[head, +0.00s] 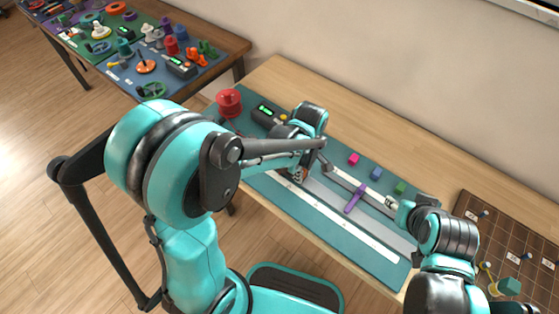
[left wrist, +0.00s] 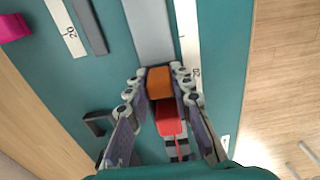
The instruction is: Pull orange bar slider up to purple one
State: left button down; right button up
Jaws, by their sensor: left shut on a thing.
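The orange slider (left wrist: 160,83) is between the fingers of my left gripper (left wrist: 161,76) in the left wrist view, with the fingers shut on it. A red block (left wrist: 168,119) sits just behind it, between the fingers. The orange slider is hidden by my arm in the head view, where my left gripper (head: 298,173) is low over the left part of the board. The purple bar (head: 355,198) lies across the tracks to its right, apart from it. My right gripper (head: 396,204) is beyond the purple bar; its finger opening is unclear.
The teal board (head: 345,240) carries long pale tracks and scales. Pink (head: 353,159), blue (head: 376,174) and green (head: 400,187) blocks stand along its far side. A red button (head: 229,102) is at its left end. A brown grid board (head: 485,235) lies right.

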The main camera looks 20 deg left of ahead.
aim_at(343, 206)
pick_arm(q)
jog(key=s+d, duration=0.1)
jog(key=d, duration=0.3)
jog(key=s+d, duration=0.2)
jog(key=d, duration=0.3)
jog(key=s+d, duration=0.2)
jog(key=d, duration=0.3)
jog(key=shift+s+d, duration=0.1)
jog(key=c, duration=1.4)
grip_release()
jog(key=shift+o, duration=0.2)
jog(key=shift+r, duration=0.1)
notch_tip(343, 206, up, 7)
jog(key=p, duration=0.5)
